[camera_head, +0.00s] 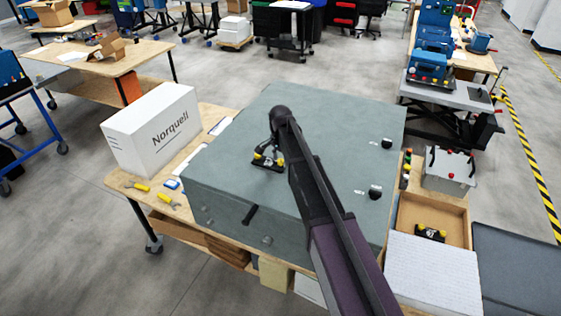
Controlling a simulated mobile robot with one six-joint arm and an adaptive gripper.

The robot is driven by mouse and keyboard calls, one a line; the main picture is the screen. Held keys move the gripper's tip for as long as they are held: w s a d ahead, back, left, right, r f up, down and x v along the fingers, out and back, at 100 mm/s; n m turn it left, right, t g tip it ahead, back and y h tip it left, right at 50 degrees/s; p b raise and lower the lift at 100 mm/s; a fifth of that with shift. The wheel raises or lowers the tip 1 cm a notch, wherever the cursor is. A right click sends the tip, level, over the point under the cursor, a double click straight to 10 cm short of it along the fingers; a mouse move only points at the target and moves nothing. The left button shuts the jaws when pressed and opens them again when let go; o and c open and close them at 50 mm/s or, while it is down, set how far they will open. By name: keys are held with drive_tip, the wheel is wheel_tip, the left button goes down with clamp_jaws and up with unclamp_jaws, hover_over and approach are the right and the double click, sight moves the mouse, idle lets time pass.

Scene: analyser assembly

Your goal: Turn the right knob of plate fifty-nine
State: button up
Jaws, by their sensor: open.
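A small black plate (267,167) lies on top of the grey analyser housing (320,115). It carries yellow knobs; the right knob (280,163) is near the plate's right end. Any number on the plate is too small to read. My gripper (269,151) points down just above the plate, open. At this size I cannot tell whether its fingers touch a knob or are around it. My dark arm crosses the housing from the lower right and hides part of its top.
Two black knobs (387,143) sit on the housing's right side. A similar plate (430,233) lies in a wooden tray (457,212) at right. A white Norquell box (152,130) stands at left, with yellow-handled tools (137,186) in front. The housing top left of my gripper is clear.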

clamp_jaws()
drive_tip(key=shift+n, duration=0.3)
drive_tip(key=n, duration=0.4)
drive_tip(key=shift+n, duration=0.4)
drive_tip(key=n, duration=0.5)
drive_tip(key=shift+n, duration=0.4)
